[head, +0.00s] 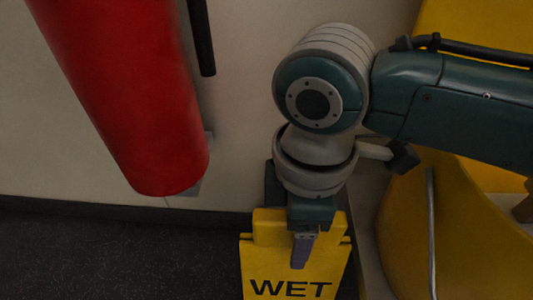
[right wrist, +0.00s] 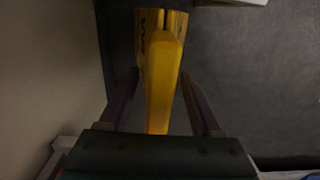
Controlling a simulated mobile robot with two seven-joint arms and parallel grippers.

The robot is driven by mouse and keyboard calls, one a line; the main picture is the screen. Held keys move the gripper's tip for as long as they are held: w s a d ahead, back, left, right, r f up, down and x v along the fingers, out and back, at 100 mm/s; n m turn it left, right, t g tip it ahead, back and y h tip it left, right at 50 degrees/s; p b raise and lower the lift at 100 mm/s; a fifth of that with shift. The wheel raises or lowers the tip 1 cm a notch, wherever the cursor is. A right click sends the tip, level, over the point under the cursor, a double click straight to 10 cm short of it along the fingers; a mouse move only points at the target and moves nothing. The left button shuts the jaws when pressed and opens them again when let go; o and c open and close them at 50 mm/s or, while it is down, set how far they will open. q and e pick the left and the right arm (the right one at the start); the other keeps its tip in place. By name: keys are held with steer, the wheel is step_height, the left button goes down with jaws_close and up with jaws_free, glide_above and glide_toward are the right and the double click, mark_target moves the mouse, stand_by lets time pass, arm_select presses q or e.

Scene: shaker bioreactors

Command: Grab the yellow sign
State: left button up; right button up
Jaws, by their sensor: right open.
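The yellow sign (head: 264,262) stands at the bottom middle of the head view, with "WET" in dark letters on its face. Its lower part is cut off by the frame edge. My right gripper (head: 302,250) points down at the sign's top, with one finger in front of its face. In the right wrist view, the sign's narrow top edge (right wrist: 161,85) runs between the two fingers of my right gripper (right wrist: 160,76). The fingers are open, with a gap on each side of the sign. My left gripper is not in view.
A red cylinder (head: 135,100), like a fire extinguisher, hangs at the wall on the left. A large yellow object (head: 410,225) stands close on the right, behind my arm. The pale wall (head: 75,150) is behind the sign. Dark floor (head: 110,255) is clear at the left.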

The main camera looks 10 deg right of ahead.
steer(key=shift+f, duration=0.2)
jaws_close()
stand_by(0.4)
stand_by(0.9)
